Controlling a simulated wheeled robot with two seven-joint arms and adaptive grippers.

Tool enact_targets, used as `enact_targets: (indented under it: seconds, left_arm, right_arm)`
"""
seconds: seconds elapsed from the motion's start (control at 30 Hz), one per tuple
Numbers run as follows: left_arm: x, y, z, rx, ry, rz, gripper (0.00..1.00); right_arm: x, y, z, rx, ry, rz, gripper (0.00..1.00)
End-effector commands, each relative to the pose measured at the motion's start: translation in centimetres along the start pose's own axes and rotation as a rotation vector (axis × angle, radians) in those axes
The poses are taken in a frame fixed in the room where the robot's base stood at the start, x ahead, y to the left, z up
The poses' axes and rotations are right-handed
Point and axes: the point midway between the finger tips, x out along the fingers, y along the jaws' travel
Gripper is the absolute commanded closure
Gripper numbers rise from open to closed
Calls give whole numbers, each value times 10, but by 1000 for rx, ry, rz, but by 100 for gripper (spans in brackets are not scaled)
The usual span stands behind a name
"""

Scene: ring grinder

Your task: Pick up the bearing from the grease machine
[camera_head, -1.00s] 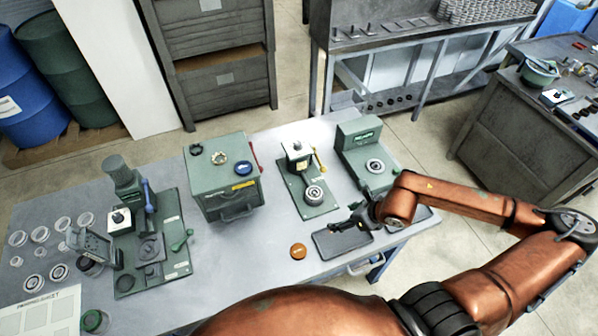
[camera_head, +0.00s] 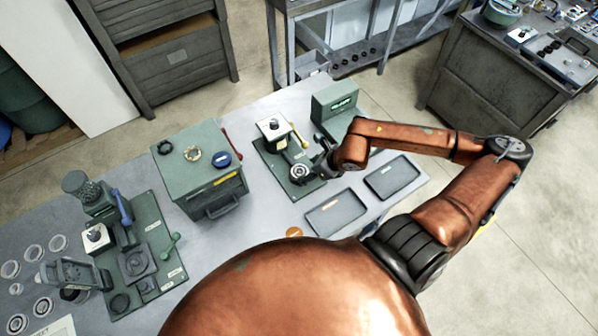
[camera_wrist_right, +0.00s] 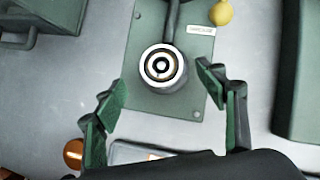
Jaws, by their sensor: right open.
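The bearing (camera_head: 299,171) is a small round metal ring on the front cup of the grease machine (camera_head: 272,157), which has a green base plate and a yellow-knobbed lever. In the right wrist view the bearing (camera_wrist_right: 161,65) shows from above as concentric light and dark rings. My right gripper (camera_head: 318,166) is just right of the cup in the head view. In the wrist view the right gripper (camera_wrist_right: 162,84) is open and empty, with its green-padded fingers spread to either side below the bearing, apart from it. My left gripper is not in view.
A green box machine (camera_head: 335,103) stands right of the grease machine, partly hidden by my arm. A green cabinet (camera_head: 205,185) stands left. Two dark trays (camera_head: 336,213) (camera_head: 392,177) and an orange disc (camera_head: 294,232) lie on the front of the table.

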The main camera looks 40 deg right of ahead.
Motion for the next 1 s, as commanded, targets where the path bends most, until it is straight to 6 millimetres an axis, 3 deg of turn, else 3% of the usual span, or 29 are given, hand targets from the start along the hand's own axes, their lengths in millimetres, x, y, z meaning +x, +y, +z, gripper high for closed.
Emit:
enact_targets:
  seconds: [0.2, 0.53, 1.0]
  left_arm:
    - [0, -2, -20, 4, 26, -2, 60]
    - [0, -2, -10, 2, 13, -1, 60]
    - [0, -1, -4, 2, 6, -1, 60]
  right_arm:
    - [29, -2, 4, 1, -3, 3, 35]
    - [37, -2, 3, -1, 0, 2, 35]
    - [37, -2, 3, -1, 0, 2, 67]
